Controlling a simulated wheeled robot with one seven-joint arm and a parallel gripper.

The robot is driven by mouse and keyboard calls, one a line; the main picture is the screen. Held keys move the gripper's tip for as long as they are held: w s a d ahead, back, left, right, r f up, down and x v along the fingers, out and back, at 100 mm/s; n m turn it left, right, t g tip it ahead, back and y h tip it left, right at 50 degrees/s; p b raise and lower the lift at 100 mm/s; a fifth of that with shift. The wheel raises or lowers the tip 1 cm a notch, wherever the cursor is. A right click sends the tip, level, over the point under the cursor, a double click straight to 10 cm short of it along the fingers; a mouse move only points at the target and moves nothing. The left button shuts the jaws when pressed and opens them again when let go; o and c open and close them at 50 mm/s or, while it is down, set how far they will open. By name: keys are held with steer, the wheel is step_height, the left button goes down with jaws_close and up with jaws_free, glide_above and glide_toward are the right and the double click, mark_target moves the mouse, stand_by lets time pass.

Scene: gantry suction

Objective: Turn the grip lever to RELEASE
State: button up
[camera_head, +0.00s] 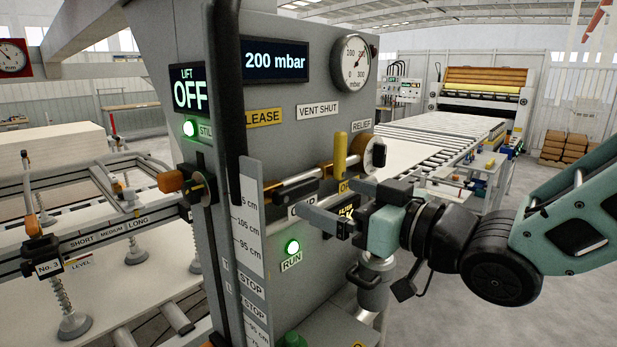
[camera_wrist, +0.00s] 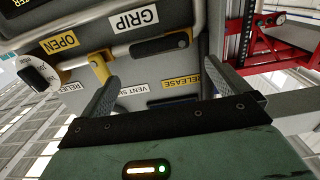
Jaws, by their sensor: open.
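The grey column's control panel (camera_head: 300,80) carries a yellow RELEASE label (camera_head: 263,117), which also shows in the wrist view (camera_wrist: 213,75), and a lower GRIP label (camera_wrist: 135,20). Between them is a dark bar (camera_wrist: 160,45), seemingly with a silver rod (camera_head: 298,184) in the head view; I take this for the grip lever but cannot tell its exact position. A yellow handle (camera_head: 340,153) stands upright beside it, between the VENT SHUT and OPEN labels. My gripper (camera_head: 338,205) is open and empty before the panel, apart from the dark bar; one finger looks close to the yellow handle in the wrist view.
A RELIEF knob (camera_head: 375,153) sits right of the yellow handle. A gauge (camera_head: 353,63) and a 200 mbar display (camera_head: 275,61) are above. A long dark vertical bar (camera_head: 224,100) stands along the column's edge. An orange-ended lever (camera_head: 172,182) juts out at the left.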

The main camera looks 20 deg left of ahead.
mark_target(302, 186)
steer(key=p+x, duration=0.2)
steer(key=x, duration=0.4)
steer(key=shift+w+a, duration=0.1)
steer(key=shift+a, duration=0.15)
steer(key=c, duration=1.1)
steer(key=shift+c, duration=0.2)
